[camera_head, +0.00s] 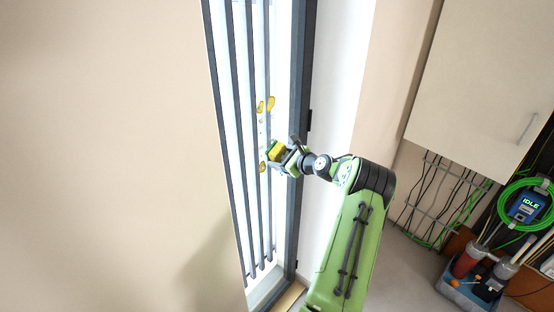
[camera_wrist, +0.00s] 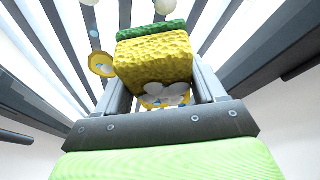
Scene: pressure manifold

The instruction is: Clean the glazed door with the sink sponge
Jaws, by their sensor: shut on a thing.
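The glazed door (camera_head: 255,180) stands in a dark frame with several vertical dark bars across bright glass. Yellow spots (camera_head: 270,104) show on it around mid height; one yellow ring-like spot (camera_wrist: 101,64) also shows in the wrist view, left of the sponge. The sink sponge (camera_head: 276,152) is yellow with a green layer. My gripper (camera_head: 281,156) is shut on it and is at the door's right side, near the spots. In the wrist view the sponge (camera_wrist: 155,62) sits between the fingers, green side away from the palm. Whether the sponge touches the glass cannot be told.
A beige wall (camera_head: 110,150) fills the left. At right are a pale cabinet (camera_head: 470,80), hanging cables (camera_head: 440,200), a green hose coil with an "IDLE" device (camera_head: 527,205), and a blue-grey bin of tools (camera_head: 470,285). Floor between them and the door is clear.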

